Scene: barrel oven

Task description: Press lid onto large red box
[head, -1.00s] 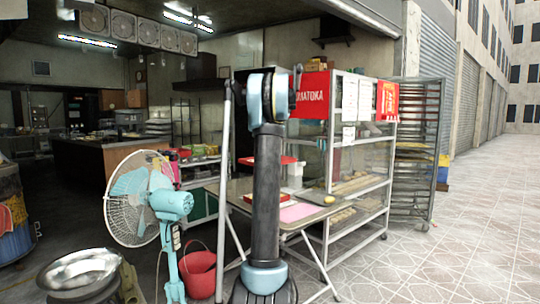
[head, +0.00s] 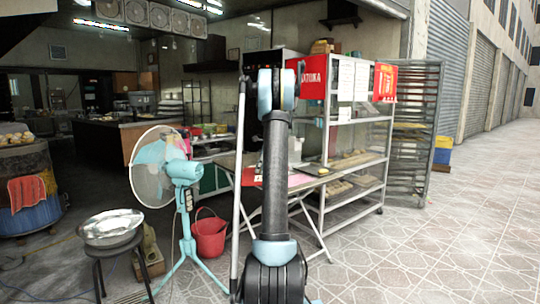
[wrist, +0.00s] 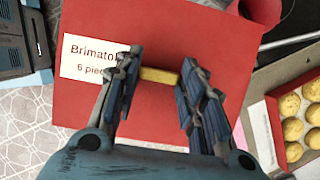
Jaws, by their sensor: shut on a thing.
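A flat red lid (wrist: 205,45) with a white printed label (wrist: 88,58) fills the middle of the wrist view. My gripper (wrist: 160,85) is shut on the lid's yellow bar handle (wrist: 160,75), with one finger at each end. To the right, an open red-sided box (wrist: 272,115) holds several round golden pastries (wrist: 293,130). The lid is beside this box in the picture, apart from its opening. In the head view my arm hides my gripper. A red patch (head: 250,177) shows at the table beside my arm; I cannot tell whether it is lid or box.
The folding table (head: 228,161) stands before a glazed rack (head: 355,165) with trays. A fan (head: 185,172), a red bucket (head: 210,238) and a stool with a metal bowl (head: 111,228) stand to the left. Paved floor (head: 440,250) at the right is clear.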

